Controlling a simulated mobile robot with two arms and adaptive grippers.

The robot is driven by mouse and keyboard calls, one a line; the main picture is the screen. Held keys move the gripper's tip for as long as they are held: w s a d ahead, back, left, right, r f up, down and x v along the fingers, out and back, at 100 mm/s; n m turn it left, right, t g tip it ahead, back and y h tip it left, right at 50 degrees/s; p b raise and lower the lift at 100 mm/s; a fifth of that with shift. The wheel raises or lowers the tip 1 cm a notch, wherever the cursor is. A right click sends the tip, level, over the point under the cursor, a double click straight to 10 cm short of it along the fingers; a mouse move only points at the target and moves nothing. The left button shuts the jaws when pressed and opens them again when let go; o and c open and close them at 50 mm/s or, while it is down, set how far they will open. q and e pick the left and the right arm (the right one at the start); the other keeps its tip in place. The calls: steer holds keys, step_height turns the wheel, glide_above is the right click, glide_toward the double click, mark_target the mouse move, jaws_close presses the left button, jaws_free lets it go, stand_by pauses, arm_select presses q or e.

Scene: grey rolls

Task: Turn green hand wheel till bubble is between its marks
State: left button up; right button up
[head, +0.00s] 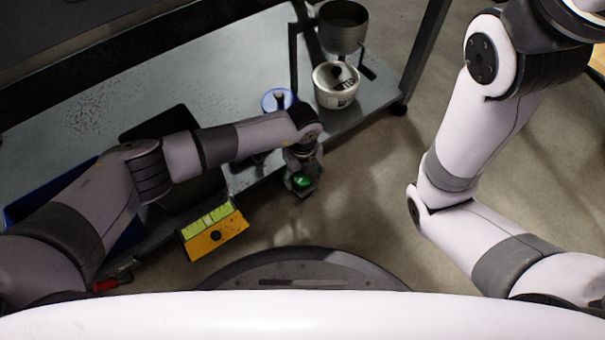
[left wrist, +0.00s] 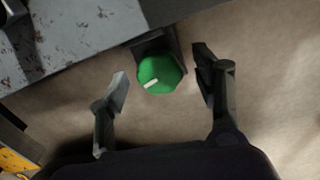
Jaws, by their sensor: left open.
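The green hand wheel (head: 301,181) shows in the head view at the front edge of the table, partly covered by my left gripper (head: 302,188). In the left wrist view the wheel (left wrist: 160,73) is a green knob with a short white mark, on a dark bracket. My left gripper (left wrist: 164,84) is open, one finger on each side of the wheel, with gaps between fingers and wheel. A yellow-green level vial (head: 215,216) sits on an orange block at the table's front edge; the bubble is too small to make out clearly. My right gripper is out of view.
The metal table (head: 230,65) carries a white tub (head: 336,86), a metal pot (head: 342,28) on a stand and a blue-rimmed container (head: 277,100). A blue tray (head: 125,240) is partly behind my left arm. The floor (head: 360,190) right of the wheel is clear.

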mark_target(302, 179)
arm_select(q)
steer(key=shift+r, duration=0.15)
step_height(302, 179, up, 12)
stand_by(0.5)
steer(key=shift+s+f, duration=0.1)
steer(key=shift+f, duration=0.1)
